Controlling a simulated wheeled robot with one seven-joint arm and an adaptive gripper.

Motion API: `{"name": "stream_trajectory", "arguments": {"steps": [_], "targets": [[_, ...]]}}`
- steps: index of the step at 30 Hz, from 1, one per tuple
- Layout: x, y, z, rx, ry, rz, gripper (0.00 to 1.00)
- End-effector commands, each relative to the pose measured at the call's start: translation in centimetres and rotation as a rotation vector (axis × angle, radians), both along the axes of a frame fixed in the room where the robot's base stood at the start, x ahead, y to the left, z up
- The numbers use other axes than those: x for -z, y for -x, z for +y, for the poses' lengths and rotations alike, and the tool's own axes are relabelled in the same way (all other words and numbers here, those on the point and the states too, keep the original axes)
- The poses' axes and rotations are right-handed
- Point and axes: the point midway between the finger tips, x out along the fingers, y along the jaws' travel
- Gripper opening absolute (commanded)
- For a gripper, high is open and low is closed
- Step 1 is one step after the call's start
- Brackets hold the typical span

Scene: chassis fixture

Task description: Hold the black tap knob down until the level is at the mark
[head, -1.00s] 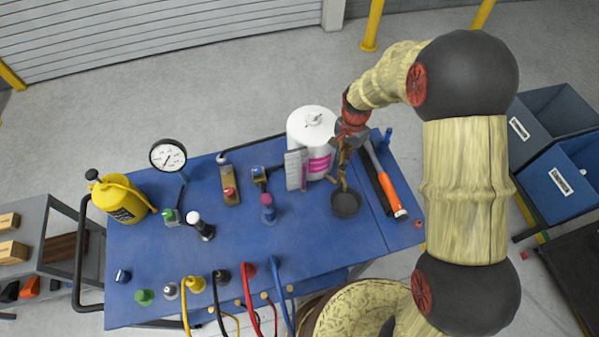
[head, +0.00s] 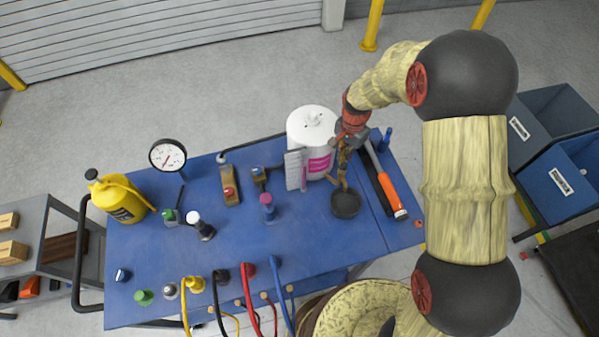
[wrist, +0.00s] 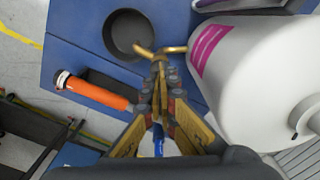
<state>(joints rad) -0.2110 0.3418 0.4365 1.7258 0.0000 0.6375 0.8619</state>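The white drum (head: 311,130) with a magenta label stands at the back of the blue bench; it fills the right of the wrist view (wrist: 262,75). A brass tap (wrist: 160,50) juts from its side above a round black cup (wrist: 128,35), which also shows in the head view (head: 346,205). My gripper (wrist: 158,66) has its fingers together, tips at the tap. The black knob cannot be made out; the fingers cover that spot, so contact is unclear. A grey panel (head: 295,170) stands beside the drum. No level or mark is readable.
An orange-handled hammer (head: 390,190) lies right of the cup. A dial gauge (head: 167,156), a yellow can (head: 120,200) and several coloured knobs stand to the left. Cables hang over the front edge. Blue bins (head: 565,170) stand off to the right.

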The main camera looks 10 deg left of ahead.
Motion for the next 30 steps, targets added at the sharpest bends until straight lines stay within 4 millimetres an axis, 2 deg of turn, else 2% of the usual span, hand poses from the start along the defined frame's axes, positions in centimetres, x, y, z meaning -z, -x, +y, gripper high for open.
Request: {"name": "stream_trajectory", "arguments": {"steps": [30], "targets": [[2.7,0.0,0.0,0.0,0.0,0.0,0.0]]}}
